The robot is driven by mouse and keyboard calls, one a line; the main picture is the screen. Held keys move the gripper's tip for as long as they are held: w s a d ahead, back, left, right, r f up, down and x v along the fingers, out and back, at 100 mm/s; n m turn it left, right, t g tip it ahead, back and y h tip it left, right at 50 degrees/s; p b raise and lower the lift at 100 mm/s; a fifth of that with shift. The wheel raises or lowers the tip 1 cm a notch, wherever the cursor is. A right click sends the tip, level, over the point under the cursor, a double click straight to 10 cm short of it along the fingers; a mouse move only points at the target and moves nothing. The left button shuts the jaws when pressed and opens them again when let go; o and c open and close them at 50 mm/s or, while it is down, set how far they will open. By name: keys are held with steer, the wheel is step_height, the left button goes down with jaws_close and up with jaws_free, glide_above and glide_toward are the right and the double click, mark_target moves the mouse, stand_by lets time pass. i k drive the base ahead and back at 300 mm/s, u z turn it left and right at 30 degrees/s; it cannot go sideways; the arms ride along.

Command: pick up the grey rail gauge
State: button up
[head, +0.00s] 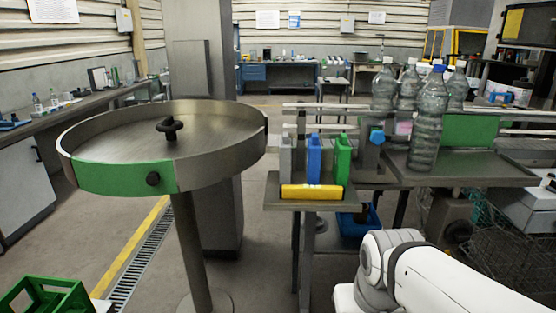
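The grey rail gauge looks to be the slim grey upright piece (286,158) at the left end of a short row on a small metal shelf (360,201), seen in the head view. A blue upright piece (314,160) stands just right of it, then a green one (342,160). A yellow bar (311,192) lies along the shelf's front edge, before the row. The foot of the grey piece is partly hidden by the yellow bar. My white arm shows at the lower right, but my gripper is out of view.
A round metal turntable (130,125) with a green rim section stands left of the shelf. Several clear bottles (427,120) stand on the machine to the right. A blue bin (358,222) sits below the shelf. A green crate (45,296) is at lower left.

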mark_target(286, 144)
steer(key=i, duration=0.95)
